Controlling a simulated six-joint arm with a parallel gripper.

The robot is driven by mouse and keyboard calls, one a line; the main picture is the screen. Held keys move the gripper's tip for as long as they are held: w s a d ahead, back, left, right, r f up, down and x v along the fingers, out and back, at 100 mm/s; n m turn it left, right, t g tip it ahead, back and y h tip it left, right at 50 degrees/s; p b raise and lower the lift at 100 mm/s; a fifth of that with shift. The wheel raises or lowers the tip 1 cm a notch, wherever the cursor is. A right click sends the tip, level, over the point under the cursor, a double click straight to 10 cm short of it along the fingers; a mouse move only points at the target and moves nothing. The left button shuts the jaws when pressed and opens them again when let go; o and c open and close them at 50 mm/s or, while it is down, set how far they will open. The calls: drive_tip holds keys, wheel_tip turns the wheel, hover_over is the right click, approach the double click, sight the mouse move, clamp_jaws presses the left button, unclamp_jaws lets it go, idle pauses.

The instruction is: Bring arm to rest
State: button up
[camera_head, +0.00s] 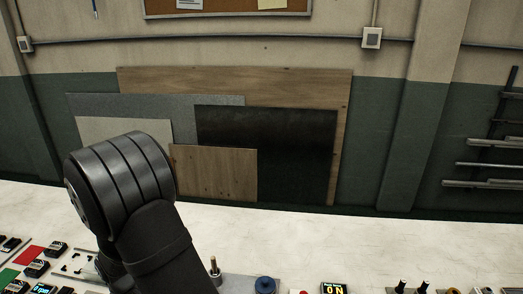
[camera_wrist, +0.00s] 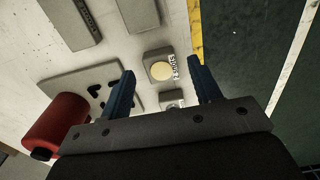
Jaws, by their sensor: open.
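My gripper (camera_wrist: 158,88) shows in the wrist view with its two blue fingers spread apart and nothing between them. Its fingers point toward a white panel surface (camera_wrist: 110,58), with a round yellowish button (camera_wrist: 161,71) on a grey base seen between and beyond the fingertips. I cannot tell the exact gap to the panel. In the head view only dark links of my arm show at the lower left; the gripper itself is not visible there.
A red cylinder (camera_wrist: 57,124) and a grey plate (camera_wrist: 88,82) with black marks are left of my gripper. A panel edge with a yellow stripe (camera_wrist: 196,30) lies right. In the head view, boards (camera_head: 265,150) lean on the wall; controls, including a blue knob (camera_head: 265,285), line the front.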

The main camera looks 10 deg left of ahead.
drive_tip(key=shift+f, duration=0.95)
wheel_tip(320, 180, up, 4)
drive_tip(key=shift+r, duration=0.1)
drive_tip(key=w+d+r, duration=0.5)
drive_tip(key=d+r, duration=0.2)
drive_tip(key=d, duration=0.3)
drive_tip(key=w+a, duration=0.2)
drive_tip(key=w, duration=0.5)
drive_tip(key=s+a+f, duration=0.1)
drive_tip(key=a+f, duration=0.1)
drive_tip(key=a, duration=0.1)
drive_tip(key=s+a+f, duration=0.1)
drive_tip(key=a+f, duration=0.1)
drive_tip(key=a, duration=0.2)
drive_tip(key=a+f, duration=0.2)
drive_tip(key=a, duration=0.2)
drive_tip(key=shift+s, duration=0.4)
drive_tip(key=f, duration=0.3)
drive_tip(key=shift+s+a, duration=0.1)
drive_tip(key=shift+a, duration=0.15)
drive_tip(key=shift+f, duration=0.55)
